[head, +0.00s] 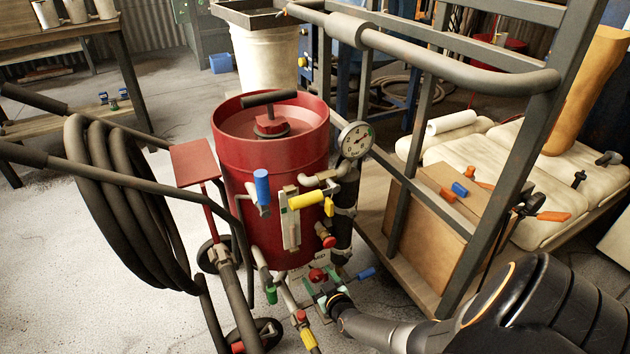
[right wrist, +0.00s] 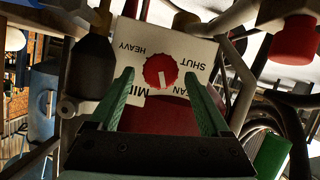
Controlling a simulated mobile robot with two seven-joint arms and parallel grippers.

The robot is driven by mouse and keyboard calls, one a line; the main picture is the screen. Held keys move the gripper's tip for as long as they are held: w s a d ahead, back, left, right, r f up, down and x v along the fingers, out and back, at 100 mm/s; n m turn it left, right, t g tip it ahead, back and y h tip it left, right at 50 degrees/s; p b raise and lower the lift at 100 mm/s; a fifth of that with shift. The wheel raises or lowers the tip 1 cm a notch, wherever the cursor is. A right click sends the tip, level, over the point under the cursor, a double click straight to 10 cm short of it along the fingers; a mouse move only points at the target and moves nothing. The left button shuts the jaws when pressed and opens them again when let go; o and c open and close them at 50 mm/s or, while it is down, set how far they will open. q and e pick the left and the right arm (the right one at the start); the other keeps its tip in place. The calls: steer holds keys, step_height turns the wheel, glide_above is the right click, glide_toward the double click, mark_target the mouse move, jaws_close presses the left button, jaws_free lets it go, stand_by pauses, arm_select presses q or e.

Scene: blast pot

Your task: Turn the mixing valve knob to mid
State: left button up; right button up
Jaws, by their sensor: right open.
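The mixing valve knob (right wrist: 161,71) is red and round with a white pointer line. It sits on a white label plate (right wrist: 190,48) reading HEAVY, SHUT, MID and a partly hidden word ending in AN. The pointer aims down in the right wrist view, between MID and that word. In the head view the knob (head: 317,275) is small, low in front of the red pot (head: 270,215). My right gripper (right wrist: 158,76) is open, with one green finger on each side of the knob; contact cannot be told. It also shows in the head view (head: 323,290). My left gripper is out of view.
A yellow-handled valve (head: 307,200), a blue handle (head: 262,187) and a pressure gauge (head: 355,140) sit above the knob. A coiled hose (head: 120,200) hangs at left. A grey metal frame (head: 490,190) stands close at right, beside pale sacks (head: 530,170).

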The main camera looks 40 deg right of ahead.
steer(key=shift+b+x, duration=0.55)
steer(key=shift+x, duration=0.55)
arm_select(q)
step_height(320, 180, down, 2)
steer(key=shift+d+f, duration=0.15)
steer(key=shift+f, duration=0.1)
arm_select(e)
steer(key=shift+w+d+f, duration=0.1)
steer(key=shift+w+d, duration=0.05)
steer(key=shift+w, duration=0.15)
steer(key=shift+c, duration=0.4)
jaws_close()
